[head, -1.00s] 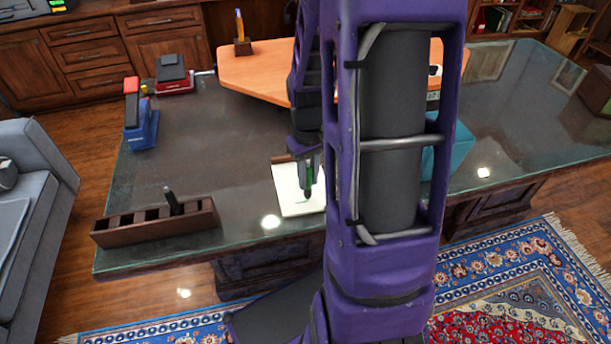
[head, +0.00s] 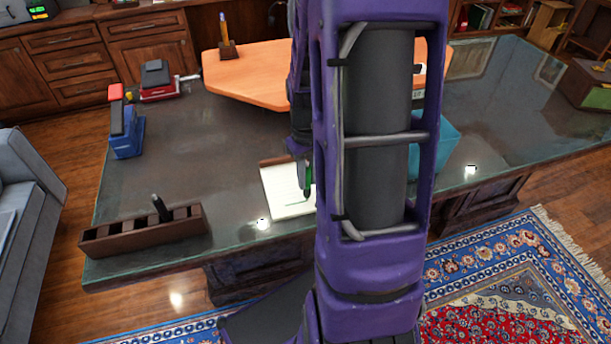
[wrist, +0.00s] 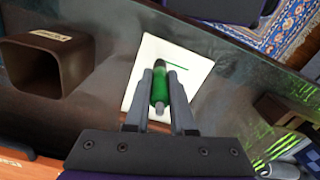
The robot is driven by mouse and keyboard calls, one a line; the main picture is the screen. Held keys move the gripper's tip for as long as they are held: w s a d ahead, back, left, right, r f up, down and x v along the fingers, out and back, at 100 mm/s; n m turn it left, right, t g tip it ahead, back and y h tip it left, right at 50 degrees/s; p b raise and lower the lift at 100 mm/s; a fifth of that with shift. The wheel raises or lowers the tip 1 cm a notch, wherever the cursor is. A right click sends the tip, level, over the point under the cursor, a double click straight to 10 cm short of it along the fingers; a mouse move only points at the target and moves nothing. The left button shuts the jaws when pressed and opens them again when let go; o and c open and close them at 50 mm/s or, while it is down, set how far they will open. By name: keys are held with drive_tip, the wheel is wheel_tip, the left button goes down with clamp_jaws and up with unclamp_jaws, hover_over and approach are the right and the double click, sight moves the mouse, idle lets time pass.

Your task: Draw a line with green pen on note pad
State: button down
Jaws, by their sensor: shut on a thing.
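The white note pad (head: 278,190) lies on the glass-topped desk, with a brown strip along its far edge; my arm hides its right side in the head view. My gripper (head: 304,168) is over the pad, shut on the green pen (head: 308,181), which points down at the page. In the wrist view my gripper (wrist: 161,78) has its two fingers on either side of the green pen (wrist: 160,90), above the pad (wrist: 148,55). A short thin green line (wrist: 175,65) shows on the page beside the pen. I cannot tell whether the tip touches the paper.
A brown compartment holder (head: 140,233) with a dark object stands at the desk's front left. A blue stapler-like object (head: 126,135), an orange board (head: 245,75) and a teal box (head: 435,145) are also there. A brown tapered container (wrist: 40,65) shows in the wrist view.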

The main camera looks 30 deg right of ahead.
drive_tip(key=shift+w+a, duration=0.2)
drive_tip(key=shift+a, duration=0.5)
drive_tip(key=shift+a, duration=0.15)
drive_tip(key=shift+w+a, duration=0.2)
drive_tip(key=shift+a, duration=0.3)
drive_tip(key=shift+a, duration=0.1)
drive_tip(key=shift+w+a, duration=0.25)
drive_tip(key=shift+a, duration=0.3)
drive_tip(key=shift+a, duration=0.2)
drive_tip(key=shift+w+a, duration=0.2)
drive_tip(key=shift+a, duration=0.25)
